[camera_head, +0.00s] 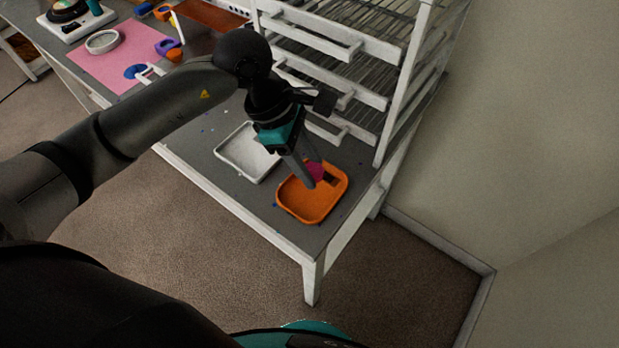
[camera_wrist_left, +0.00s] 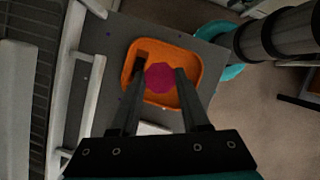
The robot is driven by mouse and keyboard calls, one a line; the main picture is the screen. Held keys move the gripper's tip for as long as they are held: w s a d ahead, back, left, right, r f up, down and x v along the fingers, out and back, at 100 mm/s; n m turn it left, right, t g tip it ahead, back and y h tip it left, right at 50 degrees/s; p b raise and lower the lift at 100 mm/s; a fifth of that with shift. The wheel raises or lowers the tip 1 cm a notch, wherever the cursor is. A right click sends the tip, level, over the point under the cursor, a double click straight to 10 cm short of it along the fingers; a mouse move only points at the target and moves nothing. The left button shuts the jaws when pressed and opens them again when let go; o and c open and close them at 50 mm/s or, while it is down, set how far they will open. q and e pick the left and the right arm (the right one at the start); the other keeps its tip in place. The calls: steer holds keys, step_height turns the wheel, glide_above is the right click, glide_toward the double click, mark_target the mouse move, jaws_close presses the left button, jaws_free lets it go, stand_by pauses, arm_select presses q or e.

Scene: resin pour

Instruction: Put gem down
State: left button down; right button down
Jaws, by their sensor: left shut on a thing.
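The gem (camera_head: 315,171) is a magenta, many-sided piece. My left gripper (camera_head: 318,180) is shut on the gem and points down over the orange tray (camera_head: 307,214). The tray also shows in the left wrist view (camera_wrist_left: 190,55), with the gem inside its outline. I cannot tell whether the gem touches the tray floor. My right gripper is not in view.
A white tray (camera_head: 245,152) lies beside the orange tray. A white rack with drawers (camera_head: 335,85) stands close behind. A pink mat (camera_head: 115,55) with a white ring (camera_head: 102,42) is at the far left. The table's front corner is near the orange tray.

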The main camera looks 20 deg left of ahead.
arm_select(q)
steer(key=shift+f, duration=2.45)
steer(key=shift+f+b, duration=0.1)
steer(key=shift+b, duration=0.25)
steer(key=shift+c, duration=1.9)
jaws_free()
steer(key=v, duration=1.2)
steer(key=shift+p, duration=0.4)
